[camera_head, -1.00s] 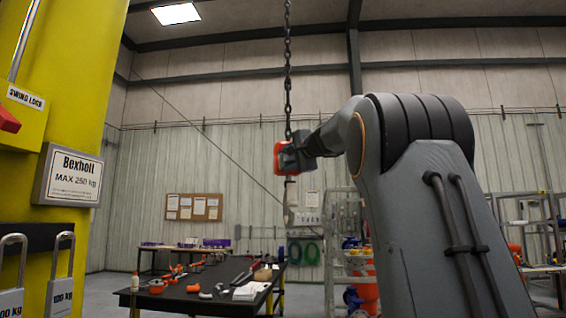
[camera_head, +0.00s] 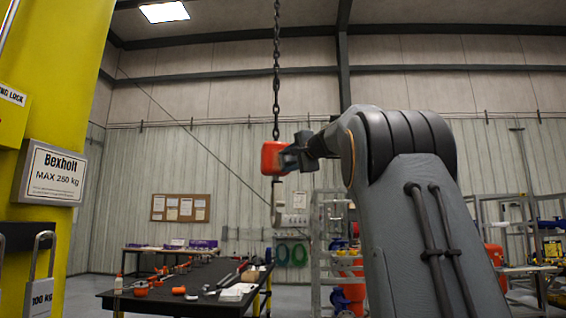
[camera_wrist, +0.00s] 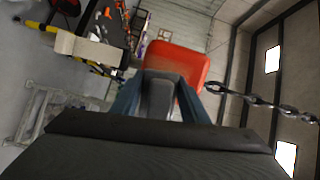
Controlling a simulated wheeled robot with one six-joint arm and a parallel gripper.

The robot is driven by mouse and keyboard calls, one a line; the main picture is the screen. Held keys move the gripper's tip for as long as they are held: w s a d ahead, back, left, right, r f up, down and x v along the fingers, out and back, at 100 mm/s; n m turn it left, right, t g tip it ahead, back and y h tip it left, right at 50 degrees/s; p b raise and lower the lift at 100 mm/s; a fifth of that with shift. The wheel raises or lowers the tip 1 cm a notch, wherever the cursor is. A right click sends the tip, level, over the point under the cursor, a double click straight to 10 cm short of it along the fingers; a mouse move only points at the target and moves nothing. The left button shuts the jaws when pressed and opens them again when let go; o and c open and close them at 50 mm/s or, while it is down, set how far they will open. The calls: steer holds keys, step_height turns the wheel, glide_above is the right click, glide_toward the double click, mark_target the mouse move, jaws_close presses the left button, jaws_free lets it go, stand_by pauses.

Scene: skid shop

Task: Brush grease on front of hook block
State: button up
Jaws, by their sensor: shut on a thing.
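The hook block (camera_head: 271,158), an orange-red body, hangs from a dark chain (camera_head: 276,80) in the head view, with a pale hook (camera_head: 278,205) below it. My gripper (camera_head: 292,158) is at the block's right side; a gap or contact cannot be told. In the wrist view the block (camera_wrist: 185,62) lies just beyond my gripper (camera_wrist: 158,95). Its blue-grey fingers are shut on a dark grey piece (camera_wrist: 160,92), seemingly the brush's handle. The bristles and any grease are not distinguishable. A cream, box-like piece (camera_wrist: 90,48) shows left of the block; I cannot tell what it is.
A black workbench (camera_head: 180,300) with tools and orange parts stands below and beyond the block. A yellow column (camera_head: 70,110) with a sign (camera_head: 52,174) and padlocks (camera_head: 40,290) is at left. A grey rack (camera_head: 318,250) stands behind to the right. Air around the block looks free.

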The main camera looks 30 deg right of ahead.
steer(key=shift+s+d, duration=0.25)
steer(key=shift+d, duration=0.7)
steer(key=shift+r+p, duration=1.15)
steer(key=shift+w+a+b, duration=0.1)
steer(key=shift+w+a, duration=0.2)
steer(key=shift+a, duration=0.85)
steer(key=shift+w+a+b, duration=0.1)
steer(key=shift+w+a, duration=0.25)
steer(key=shift+a, duration=0.8)
steer(key=shift+w+a+b, duration=0.1)
steer(key=shift+w+a, duration=0.2)
steer(key=shift+a, duration=0.85)
steer(key=a+r+p, duration=0.1)
steer(key=w+a+r+p, duration=0.1)
steer(key=a, duration=0.1)
steer(key=shift+a+r+p, duration=0.1)
steer(key=shift+a+p, duration=0.05)
steer(key=shift+p, duration=0.2)
steer(key=shift+s+d+b, duration=0.2)
steer(key=shift+s+d, duration=0.05)
steer(key=shift+d, duration=0.6)
steer(key=shift+s+d+b, duration=0.2)
steer(key=shift+d, duration=0.65)
steer(key=shift+d, duration=0.1)
